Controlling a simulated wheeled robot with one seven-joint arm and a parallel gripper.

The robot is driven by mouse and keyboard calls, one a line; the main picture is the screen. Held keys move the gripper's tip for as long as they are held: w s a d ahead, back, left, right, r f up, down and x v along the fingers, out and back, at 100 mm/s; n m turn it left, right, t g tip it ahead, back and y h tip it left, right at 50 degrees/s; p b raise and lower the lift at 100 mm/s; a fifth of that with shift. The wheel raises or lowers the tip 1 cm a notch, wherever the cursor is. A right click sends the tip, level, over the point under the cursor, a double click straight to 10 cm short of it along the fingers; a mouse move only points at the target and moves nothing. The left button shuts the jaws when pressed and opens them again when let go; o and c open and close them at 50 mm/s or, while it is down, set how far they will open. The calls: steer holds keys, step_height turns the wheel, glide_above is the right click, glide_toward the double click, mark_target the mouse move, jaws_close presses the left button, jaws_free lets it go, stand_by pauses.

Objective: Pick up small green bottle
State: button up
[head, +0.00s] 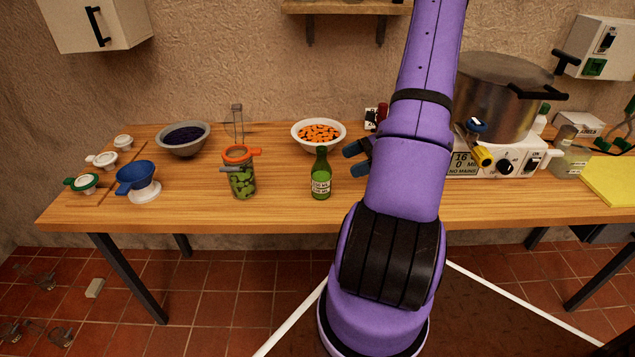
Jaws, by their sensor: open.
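The small green bottle (321,176) stands upright near the front edge of the wooden table (290,211), at the middle of the head view. It has a pale label and a narrow neck.
A jar of green pieces (241,181) with an orange rim stands left of the bottle. A white bowl of orange pieces (319,133) sits behind it. Further left are a blue funnel (137,175) and a grey bowl (184,138). A large pot (497,95) stands right of my arm.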

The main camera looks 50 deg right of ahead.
mark_target(320, 177)
steer(key=x, duration=0.4)
steer(key=shift+w+a+f, duration=0.1)
steer(key=shift+a, duration=0.15)
steer(key=shift+f+x, duration=0.15)
steer(key=shift+x, duration=1.35)
steer(key=shift+f+x, duration=0.15)
steer(key=shift+x, duration=1.35)
steer(key=shift+d, duration=0.1)
steer(key=shift+c, duration=0.5)
steer(key=c, duration=1.1)
